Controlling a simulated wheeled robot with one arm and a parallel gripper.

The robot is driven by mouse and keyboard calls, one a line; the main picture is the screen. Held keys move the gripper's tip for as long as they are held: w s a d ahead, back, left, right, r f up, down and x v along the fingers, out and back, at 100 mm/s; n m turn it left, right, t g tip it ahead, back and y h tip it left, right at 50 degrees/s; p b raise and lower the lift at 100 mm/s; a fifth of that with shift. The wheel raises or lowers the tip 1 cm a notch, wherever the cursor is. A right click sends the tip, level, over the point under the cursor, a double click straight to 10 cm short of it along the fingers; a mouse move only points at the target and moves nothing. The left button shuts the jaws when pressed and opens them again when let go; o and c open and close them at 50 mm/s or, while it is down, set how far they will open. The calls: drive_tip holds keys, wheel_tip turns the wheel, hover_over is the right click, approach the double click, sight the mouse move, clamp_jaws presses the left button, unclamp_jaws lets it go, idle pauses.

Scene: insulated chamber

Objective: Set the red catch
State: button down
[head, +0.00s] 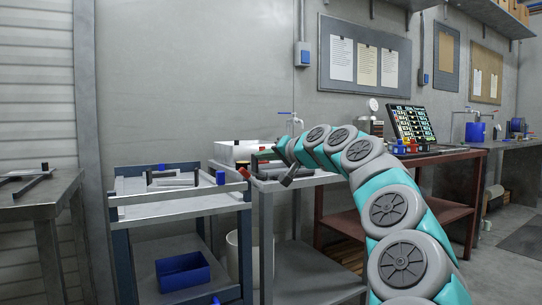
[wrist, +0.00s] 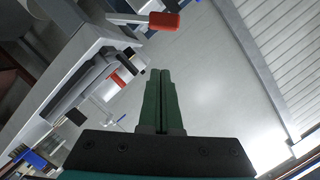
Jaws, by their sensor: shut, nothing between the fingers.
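My gripper (wrist: 158,72) is shut and empty in the wrist view, its two dark green fingers side by side. A red tip (wrist: 165,21) on a grey lever stands out past the fingertips at the top, apart from them. A smaller red piece (wrist: 118,80) sits on a dark grey bar left of the fingers. In the head view a red tip (head: 244,172) shows at the right end of the left cart, left of my gripper. I cannot tell which red part is the catch, or how it is set.
The cart (head: 180,210) carries a grey bar and blue-tipped parts, with a blue bin (head: 183,271) on its lower shelf. A grey table (head: 38,208) is at the far left. A wall is close behind.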

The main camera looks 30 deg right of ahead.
sight(244, 176)
drive_tip(key=shift+a+f+b, duration=0.3)
drive_tip(key=shift+a+f, duration=1.1)
drive_tip(key=shift+s+a+f+n+b, duration=0.15)
drive_tip(key=shift+a+n+b, duration=0.25)
drive_tip(key=shift+n+b, duration=0.25)
drive_tip(key=shift+a+f+n+h+b, duration=0.4)
drive_tip(key=shift+a+n+h+b, duration=0.15)
drive_tip(key=shift+n, duration=0.3)
drive_tip(key=shift+a+f+n+h+b, duration=0.4)
drive_tip(key=shift+n+b, duration=0.15)
drive_tip(key=shift+n, duration=0.2)
drive_tip(key=shift+a+f+n+h+b, duration=0.3)
drive_tip(key=shift+n+b, duration=0.2)
drive_tip(key=shift+n, duration=0.25)
drive_tip(key=shift+r, duration=0.1)
